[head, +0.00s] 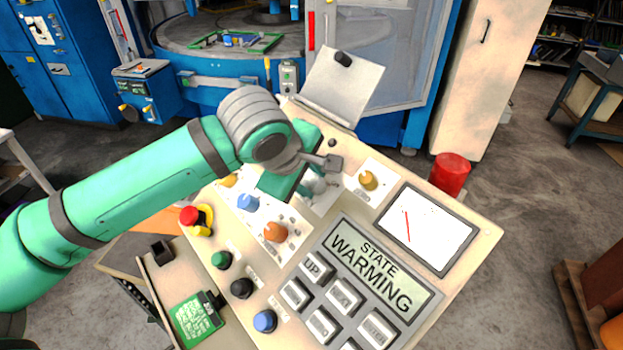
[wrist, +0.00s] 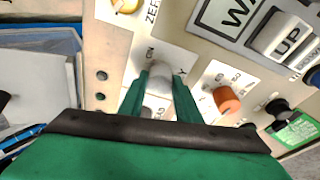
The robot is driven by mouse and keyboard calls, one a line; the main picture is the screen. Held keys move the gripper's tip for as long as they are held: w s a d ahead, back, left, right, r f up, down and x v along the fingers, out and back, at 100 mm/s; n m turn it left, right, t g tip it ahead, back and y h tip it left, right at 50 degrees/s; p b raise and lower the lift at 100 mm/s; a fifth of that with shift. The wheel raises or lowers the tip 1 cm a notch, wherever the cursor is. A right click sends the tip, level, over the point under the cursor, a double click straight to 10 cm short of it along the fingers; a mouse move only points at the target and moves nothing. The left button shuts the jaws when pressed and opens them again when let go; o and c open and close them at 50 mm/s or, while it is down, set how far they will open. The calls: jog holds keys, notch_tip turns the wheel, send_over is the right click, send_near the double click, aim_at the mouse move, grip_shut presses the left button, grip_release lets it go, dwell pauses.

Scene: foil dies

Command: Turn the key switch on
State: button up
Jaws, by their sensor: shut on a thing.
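The key switch is a pale grey knob or key on the sloping control panel. In the wrist view the key switch (wrist: 160,72) lies between the green fingertips of my gripper (wrist: 161,84), next to a printed ON label. My gripper is shut on it. In the head view my gripper (head: 306,186) reaches down to the panel, and the key switch (head: 319,186) shows only partly beside it. The fingers hide much of the switch, so I cannot tell its exact angle.
The control panel (head: 480,226) carries a gold knob (head: 368,180), an orange knob (head: 276,232), a blue knob (head: 248,203), a red emergency button (head: 190,216) and a display (head: 380,268) reading STATE WARMING. A gauge (head: 427,230) and keypad lie to the right.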

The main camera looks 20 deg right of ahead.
jog(key=shift+a+m, duration=0.15)
jog(key=shift+m, duration=0.95)
jog(key=o, duration=1.1)
jog(key=shift+c, duration=0.2)
jog(key=v, duration=1)
jog(key=shift+s+a+r, duration=0.15)
jog(key=shift+s+a, duration=0.15)
jog(key=shift+a, duration=0.05)
